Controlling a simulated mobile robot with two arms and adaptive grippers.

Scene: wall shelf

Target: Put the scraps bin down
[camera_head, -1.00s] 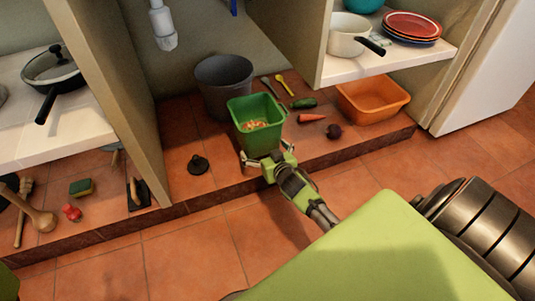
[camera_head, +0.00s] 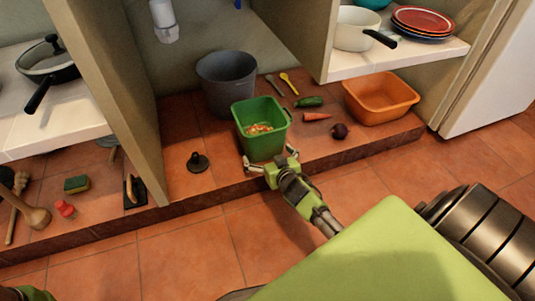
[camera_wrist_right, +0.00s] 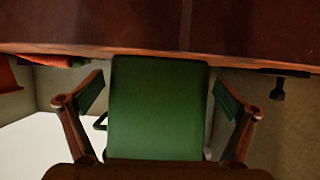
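The scraps bin (camera_head: 263,145) is a green square bin with orange and pale scraps (camera_head: 258,129) inside. It stands upright on the tiled ledge under the sink, in front of the grey bucket. My right gripper (camera_head: 270,160) is at the bin's near side, low down. In the right wrist view its two fingers (camera_wrist_right: 160,105) are spread on either side of the green bin (camera_wrist_right: 158,105), with a gap on each side. The right gripper is open. At the bottom left corner of the head view a green piece shows, perhaps my left arm; no left fingers are visible.
A grey bucket (camera_head: 226,82) stands behind the bin. A black plunger-like stopper (camera_head: 198,162) is to its left. A cucumber (camera_head: 309,102), carrot (camera_head: 317,117), dark beet (camera_head: 339,131) and orange tub (camera_head: 381,98) are to its right. Upright panels flank the bay.

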